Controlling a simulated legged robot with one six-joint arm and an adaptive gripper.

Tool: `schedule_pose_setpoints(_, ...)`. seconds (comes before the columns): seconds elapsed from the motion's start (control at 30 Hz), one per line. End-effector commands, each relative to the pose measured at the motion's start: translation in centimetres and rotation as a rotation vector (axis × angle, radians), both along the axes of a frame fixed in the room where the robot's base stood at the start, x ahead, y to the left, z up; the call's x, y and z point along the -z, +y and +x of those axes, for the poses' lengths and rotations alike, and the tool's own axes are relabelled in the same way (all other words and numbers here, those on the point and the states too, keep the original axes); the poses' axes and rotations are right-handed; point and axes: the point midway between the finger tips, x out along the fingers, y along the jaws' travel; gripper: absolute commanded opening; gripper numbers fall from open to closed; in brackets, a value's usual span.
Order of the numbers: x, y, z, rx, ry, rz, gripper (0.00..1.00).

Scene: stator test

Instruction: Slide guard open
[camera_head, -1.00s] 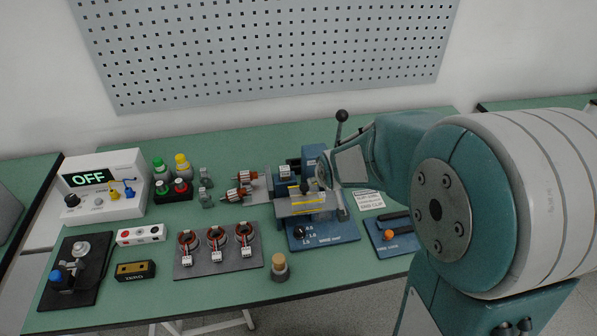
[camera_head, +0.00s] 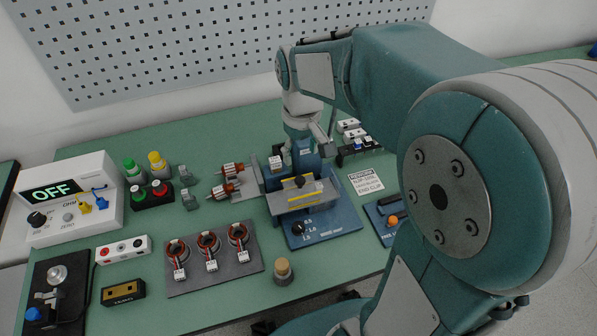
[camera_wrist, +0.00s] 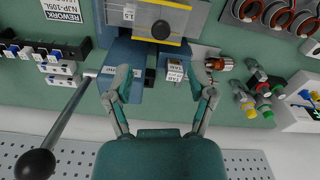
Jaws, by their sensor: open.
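The guard (camera_head: 285,200) is a greyish plate with yellow stripes and a black knob (camera_head: 299,182). It lies over the front part of the blue winder (camera_head: 340,222). In the wrist view the guard (camera_wrist: 190,18) is at the top centre, with its knob (camera_wrist: 160,30) toward me. My gripper (camera_wrist: 164,92) is open and empty, its two fingers apart over the rear of the blue machine, short of the knob. In the head view my gripper (camera_head: 305,138) is behind the guard, and its fingertips are partly hard to make out.
A lever with a black ball (camera_wrist: 36,163) stands beside my gripper in the wrist view. Red-wound rotors (camera_head: 228,188) lie left of the machine. A plate of stators (camera_head: 210,262) and a wooden-topped peg (camera_head: 283,270) are in front. Switches (camera_head: 350,130) stand behind right.

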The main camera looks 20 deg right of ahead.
Motion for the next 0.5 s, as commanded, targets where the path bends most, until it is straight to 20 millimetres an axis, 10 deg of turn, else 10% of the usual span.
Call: schedule_pose_setpoints(0.5, 7.8, 0.1, 0.0, 0.000, 0.000, -0.001, 0.70)
